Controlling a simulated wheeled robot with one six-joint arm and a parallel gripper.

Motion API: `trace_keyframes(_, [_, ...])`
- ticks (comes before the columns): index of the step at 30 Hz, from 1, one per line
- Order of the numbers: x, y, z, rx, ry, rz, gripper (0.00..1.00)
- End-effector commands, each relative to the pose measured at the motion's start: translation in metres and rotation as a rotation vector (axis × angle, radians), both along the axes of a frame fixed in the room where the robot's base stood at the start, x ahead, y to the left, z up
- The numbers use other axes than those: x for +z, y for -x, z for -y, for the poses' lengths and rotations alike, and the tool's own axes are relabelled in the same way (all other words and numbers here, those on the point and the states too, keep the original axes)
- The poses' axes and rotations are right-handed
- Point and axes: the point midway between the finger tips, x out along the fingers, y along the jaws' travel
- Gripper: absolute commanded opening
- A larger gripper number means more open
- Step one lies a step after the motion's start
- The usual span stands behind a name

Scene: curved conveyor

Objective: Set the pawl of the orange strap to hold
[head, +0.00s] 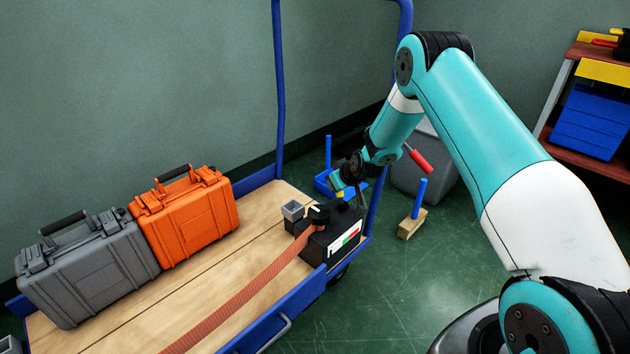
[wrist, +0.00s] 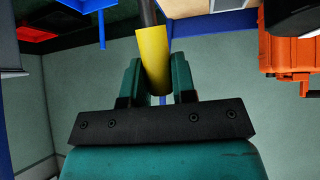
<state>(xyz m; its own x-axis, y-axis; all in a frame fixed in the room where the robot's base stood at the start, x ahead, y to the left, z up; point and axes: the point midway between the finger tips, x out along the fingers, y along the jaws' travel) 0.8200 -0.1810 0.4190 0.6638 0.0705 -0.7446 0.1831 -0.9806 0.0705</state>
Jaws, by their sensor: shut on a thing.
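The orange strap (head: 245,292) runs along the cart deck to a dark ratchet box (head: 318,252) at the deck's right end. A black spool-like part with a white mark (head: 319,213) sits on the box. The box front has a white, green and red label (head: 345,238). My gripper (head: 340,190) is above the back of the box. In the wrist view my gripper (wrist: 155,80) is shut on a yellow grip (wrist: 154,58) at the end of a dark rod. I cannot tell how the rod meets the pawl or which mark it points to.
An orange case (head: 190,222) and a grey case (head: 88,268) stand on the cart deck (head: 120,318). A small grey open box (head: 292,210) is beside the ratchet box. Blue cart posts (head: 279,90) rise behind. A wooden block with a blue peg (head: 412,224) stands on the floor.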

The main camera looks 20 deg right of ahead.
Motion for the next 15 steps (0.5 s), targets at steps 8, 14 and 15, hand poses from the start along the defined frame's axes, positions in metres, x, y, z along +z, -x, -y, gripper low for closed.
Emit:
trace_keyframes(8, [0.001, 0.0, 0.018, -0.023, 0.015, -0.024, 0.0])
trace_keyframes(14, [0.001, 0.0, 0.017, -0.022, 0.015, -0.025, 0.0])
trace_keyframes(15, [0.001, 0.0, 0.017, -0.022, 0.015, -0.025, 0.0])
